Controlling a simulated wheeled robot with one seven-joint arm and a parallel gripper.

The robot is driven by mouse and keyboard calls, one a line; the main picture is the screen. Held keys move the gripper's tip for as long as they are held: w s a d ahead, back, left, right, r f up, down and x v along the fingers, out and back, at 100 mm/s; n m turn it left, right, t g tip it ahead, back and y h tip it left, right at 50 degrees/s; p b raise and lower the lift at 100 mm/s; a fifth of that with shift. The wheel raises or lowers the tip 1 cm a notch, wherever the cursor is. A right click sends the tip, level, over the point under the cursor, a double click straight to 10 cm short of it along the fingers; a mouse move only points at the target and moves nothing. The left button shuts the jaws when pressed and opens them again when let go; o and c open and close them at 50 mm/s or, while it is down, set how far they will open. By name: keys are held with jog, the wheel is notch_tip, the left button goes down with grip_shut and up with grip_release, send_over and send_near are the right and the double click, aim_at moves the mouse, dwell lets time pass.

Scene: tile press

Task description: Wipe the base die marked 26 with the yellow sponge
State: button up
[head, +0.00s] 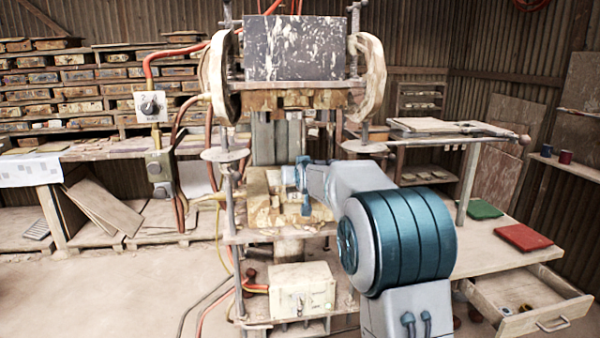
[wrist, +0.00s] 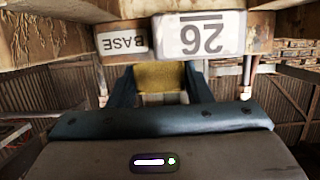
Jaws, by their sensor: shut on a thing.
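The base die (head: 262,205) is a worn, yellowish block on the press bed in the head view. In the wrist view its labels "BASE" (wrist: 122,41) and "26" (wrist: 200,34) appear upside down along the top. My gripper (head: 301,186) is at the die's front in the head view. In the wrist view my gripper (wrist: 160,84) is shut on the yellow sponge (wrist: 160,75), which sits between its two blue fingers. The sponge is close to the die's labelled front; I cannot tell whether they touch. My arm hides part of the die in the head view.
The upper die block (head: 290,100) hangs above the bed between the press columns. A control box (head: 302,290) is below. The workbench at right holds a green tile (head: 484,209) and a red tile (head: 523,237); its drawer (head: 530,302) is open.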

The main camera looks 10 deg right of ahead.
jog(key=shift+w+f, duration=0.1)
jog(key=shift+f, duration=0.05)
jog(key=shift+s+f+b, duration=0.15)
jog(key=shift+s+b, duration=0.25)
jog(key=shift+b, duration=0.2)
jog(key=shift+s+b, duration=0.5)
jog(key=shift+s, duration=0.2)
jog(key=shift+s+r, duration=0.15)
jog(key=shift+r, duration=0.05)
jog(key=shift+s+f+b, duration=0.15)
jog(key=shift+s+b, duration=0.85)
jog(key=shift+s, duration=0.2)
jog(key=shift+r, duration=0.25)
